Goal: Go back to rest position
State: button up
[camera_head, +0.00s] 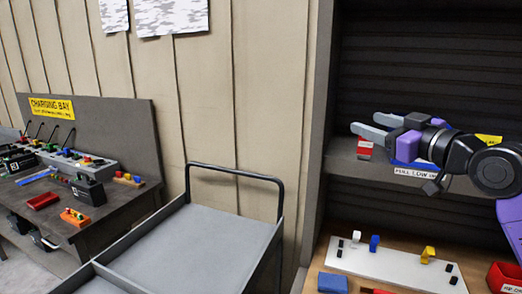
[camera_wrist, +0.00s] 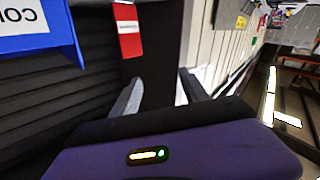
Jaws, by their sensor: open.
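My gripper (camera_head: 371,126) is at the right in the head view, raised in front of the dark shelf unit and pointing left. Its two grey fingers are apart with nothing between them. In the wrist view the fingers (camera_wrist: 160,95) also stand apart and empty above my purple gripper body. My arm reaches in from the right edge of the head view.
A red box (camera_head: 363,146) and a blue bin (camera_head: 408,150) sit on the shelf (camera_head: 345,160) close by my gripper. Below is a white board (camera_head: 375,268) with blue and yellow pieces. A grey cart (camera_head: 215,240) stands left of the shelf unit; a charging bench (camera_head: 95,215) is farther left.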

jog(key=s+f+m+t+h, duration=0.5)
jog(key=s+f+m+h, duration=0.65)
jog(key=s+f, duration=1.1)
jog(key=s+a+f+n+g+y, duration=0.1)
jog(key=s+f, duration=0.4)
jog(key=s, duration=0.5)
jog(key=s+a+f+n+g+y, duration=0.1)
jog(key=s+f, duration=0.4)
jog(key=s, duration=0.6)
jog(key=s+a+f+n+g+y, duration=0.1)
jog(key=s+f+g, duration=0.3)
jog(key=s, duration=0.7)
jog(key=shift+s+a+f+n+g+y, duration=0.15)
jog(key=shift+a+f+n+g+y, duration=0.35)
jog(key=shift+a, duration=0.35)
jog(key=shift+r, duration=0.1)
jog(key=shift+c, duration=0.2)
